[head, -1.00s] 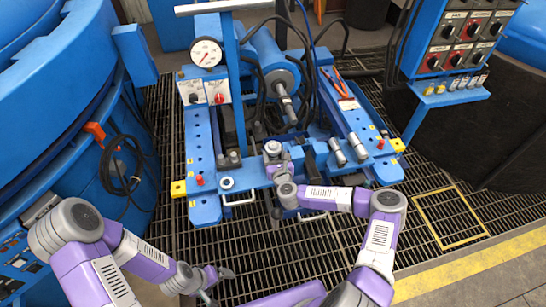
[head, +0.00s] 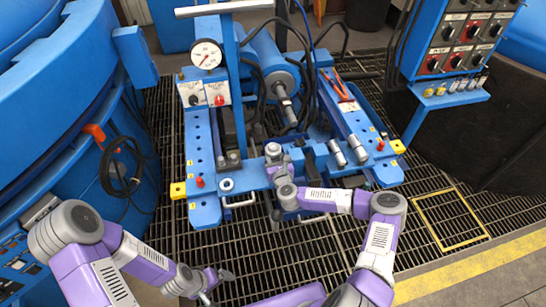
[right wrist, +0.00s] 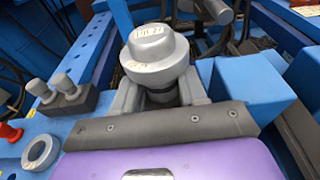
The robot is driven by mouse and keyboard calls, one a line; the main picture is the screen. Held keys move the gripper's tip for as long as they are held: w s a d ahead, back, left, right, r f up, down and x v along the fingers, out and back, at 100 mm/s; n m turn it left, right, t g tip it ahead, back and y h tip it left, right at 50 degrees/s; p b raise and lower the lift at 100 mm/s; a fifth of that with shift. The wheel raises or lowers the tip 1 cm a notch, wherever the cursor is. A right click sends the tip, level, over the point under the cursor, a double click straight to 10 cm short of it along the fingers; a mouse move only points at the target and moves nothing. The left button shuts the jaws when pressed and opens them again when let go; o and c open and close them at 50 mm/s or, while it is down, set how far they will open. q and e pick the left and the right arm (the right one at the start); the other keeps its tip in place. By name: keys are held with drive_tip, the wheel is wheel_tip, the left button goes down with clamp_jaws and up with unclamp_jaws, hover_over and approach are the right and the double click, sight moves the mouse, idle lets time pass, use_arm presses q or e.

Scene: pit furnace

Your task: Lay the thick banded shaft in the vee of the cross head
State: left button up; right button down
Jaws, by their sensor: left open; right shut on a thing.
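A thick grey shaft (right wrist: 152,58) with a wide labelled head and a dark lower part stands between my right gripper's fingers (right wrist: 160,95) in the right wrist view. In the head view the shaft's grey top (head: 272,149) shows above the front blue beam of the rig. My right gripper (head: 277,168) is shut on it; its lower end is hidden. Blue blocks (head: 309,160) stand just right of it, probably part of the cross head; I cannot make out the vee. My left gripper (head: 221,284) is open and empty, low over the floor grating.
Two grey cylinders (head: 347,152) stand on the rig's right side. Two small grey pegs (right wrist: 62,86) and a grey ring (right wrist: 40,152) sit to the left, beside a red knob (right wrist: 9,131). A gauge (head: 206,54) and hanging black cables stand behind. The front grating is clear.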

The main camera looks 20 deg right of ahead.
sight(274, 149)
drive_tip(key=shift+r, duration=0.25)
drive_tip(key=shift+r+p, duration=2.8)
drive_tip(key=shift+r, duration=0.95)
